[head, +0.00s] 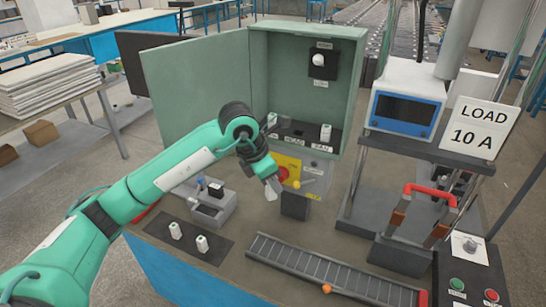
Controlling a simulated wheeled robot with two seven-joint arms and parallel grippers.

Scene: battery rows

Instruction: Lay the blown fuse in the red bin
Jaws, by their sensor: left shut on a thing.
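My left gripper (272,187) is over the bench in front of the open green cabinet, with its fingers pointing down. It is shut on a small pale thing (271,194) that looks like a white fuse; its marks are too small to read. White fuses (175,230) stand on a dark mat at the left. More white fuse-like pieces (325,132) stand inside the cabinet (300,75). A bit of red (145,213) shows behind my left arm and may be the red bin, mostly hidden. My right gripper is not in view.
A dark block (295,205) stands just right of the gripper, near a yellow panel with a red knob. A grey fixture (212,207) is to the left. A ribbed rail (325,268) crosses the front. A load tester (407,100) and red-handled frame (430,192) fill the right.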

